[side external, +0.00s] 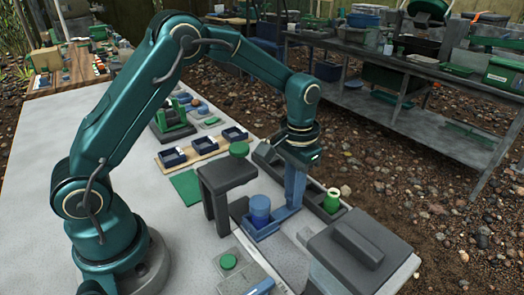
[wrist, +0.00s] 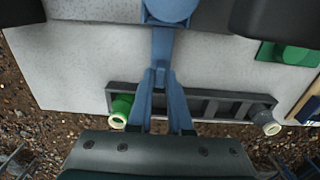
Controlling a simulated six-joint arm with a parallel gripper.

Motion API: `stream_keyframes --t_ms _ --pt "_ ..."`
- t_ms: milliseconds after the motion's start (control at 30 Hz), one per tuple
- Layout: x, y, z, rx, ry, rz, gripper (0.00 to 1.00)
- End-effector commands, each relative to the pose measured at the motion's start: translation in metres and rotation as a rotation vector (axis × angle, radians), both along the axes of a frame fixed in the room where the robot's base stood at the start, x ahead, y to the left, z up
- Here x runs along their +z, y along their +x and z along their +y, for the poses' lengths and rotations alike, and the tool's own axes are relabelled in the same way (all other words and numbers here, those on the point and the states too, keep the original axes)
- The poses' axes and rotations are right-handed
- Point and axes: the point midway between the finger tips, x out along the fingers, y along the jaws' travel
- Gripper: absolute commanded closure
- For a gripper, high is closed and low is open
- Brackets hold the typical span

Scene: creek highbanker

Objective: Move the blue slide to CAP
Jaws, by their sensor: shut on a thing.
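The blue slide (side external: 265,231) is a low blue piece with an upright blue cylinder (side external: 260,208) on it, on the grey table top beside a dark grey arch (side external: 226,180). In the wrist view the slide shows as a narrow blue bar (wrist: 163,45) leading to a round blue part at the top edge. My gripper (side external: 293,203) points down at the slide's right end in the side view. Its blue fingers (wrist: 160,78) are closed on the bar in the wrist view. The fingertips hide part of the bar. No CAP marking is readable.
A dark slotted rail (wrist: 200,103) lies close to my gripper, with a green, pale-ringed cylinder (wrist: 122,106) at one end. A large dark grey block (side external: 352,250) stands at the front right. Small dark trays (side external: 203,145) lie behind the arch. Gravel lies beyond the table edge.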

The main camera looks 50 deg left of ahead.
Motion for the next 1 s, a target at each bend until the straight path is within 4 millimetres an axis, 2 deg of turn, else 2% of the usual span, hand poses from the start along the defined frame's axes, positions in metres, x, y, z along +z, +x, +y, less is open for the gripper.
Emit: stream_keyframes --t_ms 1000 --pt "0.0 0.002 0.058 0.003 0.001 -0.007 1.0"
